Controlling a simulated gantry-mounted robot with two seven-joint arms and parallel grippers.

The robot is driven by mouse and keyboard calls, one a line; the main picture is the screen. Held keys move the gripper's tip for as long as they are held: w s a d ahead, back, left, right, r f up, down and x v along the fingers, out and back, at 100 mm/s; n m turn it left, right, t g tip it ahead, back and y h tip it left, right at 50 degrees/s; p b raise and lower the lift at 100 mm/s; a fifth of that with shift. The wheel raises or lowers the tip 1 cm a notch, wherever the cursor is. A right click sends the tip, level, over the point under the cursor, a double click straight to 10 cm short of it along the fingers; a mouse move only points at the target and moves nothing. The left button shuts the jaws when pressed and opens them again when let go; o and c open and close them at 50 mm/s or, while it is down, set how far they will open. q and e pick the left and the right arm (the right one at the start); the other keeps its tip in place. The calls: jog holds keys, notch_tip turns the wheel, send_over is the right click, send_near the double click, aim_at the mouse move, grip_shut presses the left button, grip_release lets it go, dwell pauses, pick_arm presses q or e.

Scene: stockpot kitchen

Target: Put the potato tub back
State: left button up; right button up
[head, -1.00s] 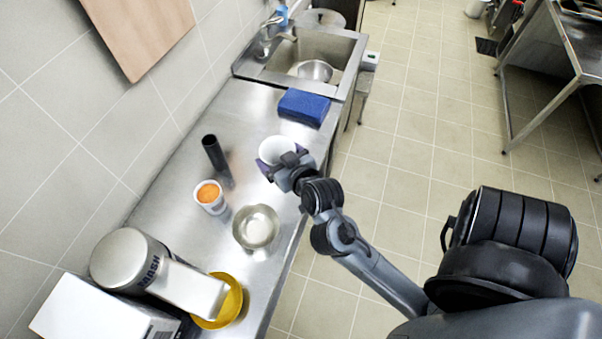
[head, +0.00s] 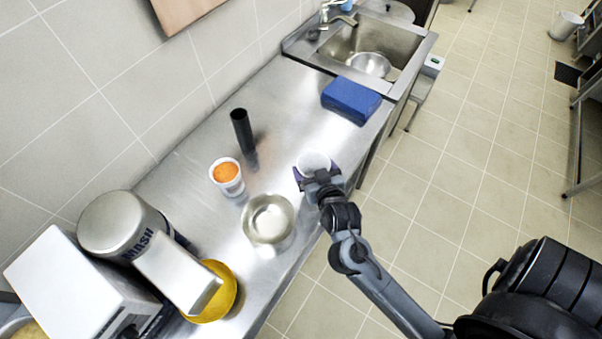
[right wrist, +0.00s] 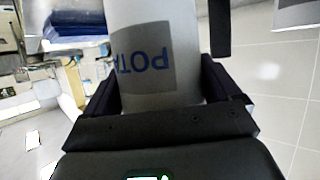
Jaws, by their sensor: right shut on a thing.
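The potato tub (head: 313,162) is a white tub, upright or nearly so, at the counter's front edge. My right gripper (head: 317,174) is shut on it. In the right wrist view the tub (right wrist: 150,55) stands between the two fingers of the gripper (right wrist: 162,90), and its grey label reads "POTA", upside down, with the rest hidden. I cannot tell whether the tub's base touches the counter. My left gripper is not in view.
On the steel counter (head: 190,165) stand a tub of orange food (head: 226,173), a black cylinder (head: 241,128), a steel bowl (head: 268,220) and a blue block (head: 350,98). A sink (head: 385,45) is beyond.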

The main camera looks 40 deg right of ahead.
aim_at(302, 167)
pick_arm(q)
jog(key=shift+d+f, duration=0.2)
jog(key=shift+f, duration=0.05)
pick_arm(e)
jog(key=w+f, duration=0.1)
jog(key=w, duration=0.2)
jog(key=w+f, duration=0.1)
jog(key=shift+w+a+f, duration=0.25)
jog(key=shift+w+f, duration=0.05)
jog(key=shift+f, duration=0.05)
pick_arm(q)
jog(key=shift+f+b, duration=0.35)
jog(key=shift+b, duration=0.15)
pick_arm(e)
notch_tip(302, 167, down, 3)
jog(key=shift+f, duration=0.55)
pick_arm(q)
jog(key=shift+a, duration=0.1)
pick_arm(e)
jog(key=shift+f, duration=0.15)
jog(key=o, duration=1.1)
